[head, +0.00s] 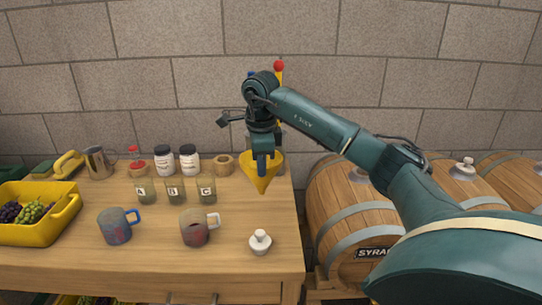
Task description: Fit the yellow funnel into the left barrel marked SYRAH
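The yellow funnel (263,184) is upright, spout down, near the right end of the wooden table. My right gripper (262,164) points down at it, its fingers at the funnel's mouth, and looks shut on it. The fingers hide part of the rim. The left barrel (335,205) lies on its side right of the table, with a dark SYRAH plate (372,253) on its front. My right arm covers part of its top. The funnel is left of this barrel and apart from it. My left gripper is out of view.
A white stopper (260,242) stands on the table (150,262) near its right front. Mugs (195,228), jars (164,160) and a yellow crate of grapes (40,235) stand further left. Another barrel with a pale bung (464,169) lies right of the SYRAH barrel.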

